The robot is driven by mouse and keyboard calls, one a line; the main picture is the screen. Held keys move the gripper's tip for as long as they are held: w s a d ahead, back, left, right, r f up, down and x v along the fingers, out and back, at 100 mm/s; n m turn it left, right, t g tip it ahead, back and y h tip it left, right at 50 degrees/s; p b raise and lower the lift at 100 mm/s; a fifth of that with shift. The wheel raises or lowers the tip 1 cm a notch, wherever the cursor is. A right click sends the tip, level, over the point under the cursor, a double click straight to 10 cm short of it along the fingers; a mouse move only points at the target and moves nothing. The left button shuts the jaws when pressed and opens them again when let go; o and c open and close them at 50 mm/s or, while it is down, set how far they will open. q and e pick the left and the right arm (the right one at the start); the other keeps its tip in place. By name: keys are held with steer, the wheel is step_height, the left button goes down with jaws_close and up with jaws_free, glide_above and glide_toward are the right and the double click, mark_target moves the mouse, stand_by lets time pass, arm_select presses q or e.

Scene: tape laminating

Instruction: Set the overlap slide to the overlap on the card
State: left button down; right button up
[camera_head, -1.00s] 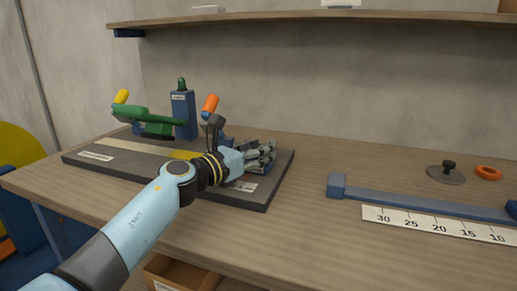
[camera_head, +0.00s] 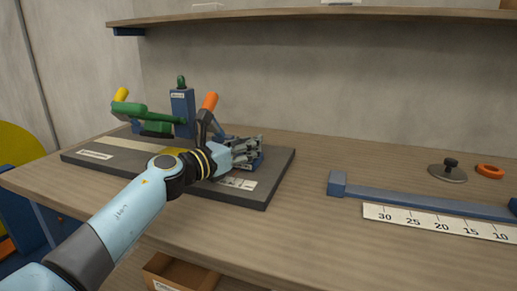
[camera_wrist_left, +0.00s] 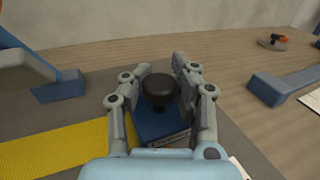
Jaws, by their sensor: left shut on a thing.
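The overlap slide is a blue block (camera_wrist_left: 160,128) with a black round knob (camera_wrist_left: 160,90) on top, on the dark base plate (camera_head: 120,163). My left gripper (camera_wrist_left: 163,68) has its fingers on both sides of the knob and is shut on it. In the head view the left gripper (camera_head: 252,148) hides most of the slide. A white scale strip (camera_head: 240,185) lies on the plate in front of the slide; its marks are too small to read. I cannot make out the card. My right gripper is not in view.
A green lever (camera_head: 140,112), a blue post (camera_head: 182,108) and an orange handle (camera_head: 209,102) stand at the back of the plate. A yellow strip (camera_wrist_left: 60,147) lies left of the slide.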

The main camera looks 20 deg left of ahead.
arm_select(q)
steer(key=shift+s+a+f, duration=0.1)
steer(key=shift+a+f, duration=0.2)
steer(key=shift+a, duration=0.4)
steer(key=c, duration=1.4)
jaws_free()
steer(key=shift+s, duration=0.1)
steer(key=o, duration=0.4)
steer(key=shift+r, duration=0.2)
steer(key=v, duration=1.2)
